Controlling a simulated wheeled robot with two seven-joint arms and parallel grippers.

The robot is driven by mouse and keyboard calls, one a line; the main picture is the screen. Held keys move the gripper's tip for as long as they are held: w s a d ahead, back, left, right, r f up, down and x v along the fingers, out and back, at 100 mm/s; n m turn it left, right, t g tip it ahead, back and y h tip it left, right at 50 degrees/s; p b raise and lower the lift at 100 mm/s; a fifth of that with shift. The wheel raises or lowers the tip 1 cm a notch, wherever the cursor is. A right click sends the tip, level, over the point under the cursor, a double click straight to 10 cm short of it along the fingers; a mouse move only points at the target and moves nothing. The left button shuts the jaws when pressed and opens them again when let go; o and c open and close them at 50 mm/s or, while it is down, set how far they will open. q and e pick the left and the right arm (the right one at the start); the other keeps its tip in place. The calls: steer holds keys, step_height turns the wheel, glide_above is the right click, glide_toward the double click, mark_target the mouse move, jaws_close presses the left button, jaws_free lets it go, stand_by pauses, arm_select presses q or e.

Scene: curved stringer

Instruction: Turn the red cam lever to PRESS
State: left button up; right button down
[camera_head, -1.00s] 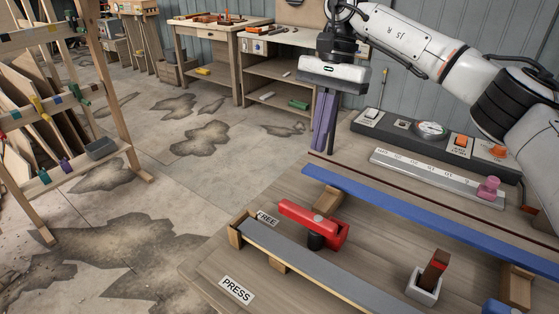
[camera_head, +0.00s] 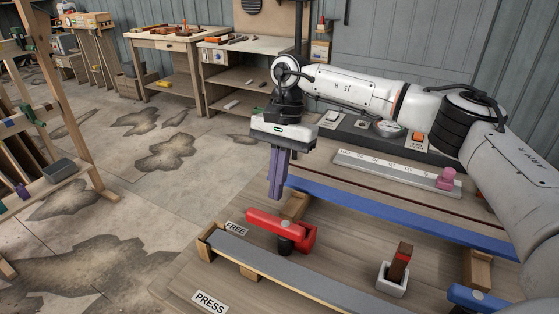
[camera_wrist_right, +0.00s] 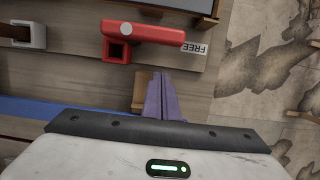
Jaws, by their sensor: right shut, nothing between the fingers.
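The red cam lever (camera_head: 280,229) sits on a dark round pivot on the bench, its narrow end beside the FREE label (camera_head: 236,228). The PRESS label (camera_head: 209,302) lies nearer the front, across the grey strip (camera_head: 300,276). In the right wrist view the lever (camera_wrist_right: 150,33) is ahead of the fingers, with the FREE label (camera_wrist_right: 194,48) at its tip. My right gripper (camera_head: 275,196) points down with its purple fingers shut and empty, behind the lever and apart from it. My left gripper is not in view.
A blue bar (camera_head: 400,215) runs across the bench behind the lever. A white block holding a brown and red piece (camera_head: 393,278) stands to the lever's right. A grey scale with a pink knob (camera_head: 447,178) and a switch panel (camera_head: 350,127) are at the back.

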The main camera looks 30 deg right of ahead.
mark_target(275, 225)
arm_select(q)
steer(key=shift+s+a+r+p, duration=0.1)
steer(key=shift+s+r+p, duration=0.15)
steer(key=shift+p, duration=0.2)
arm_select(e)
steer(key=s+a, duration=0.2)
steer(key=a, duration=0.1)
steer(key=shift+a, duration=0.2)
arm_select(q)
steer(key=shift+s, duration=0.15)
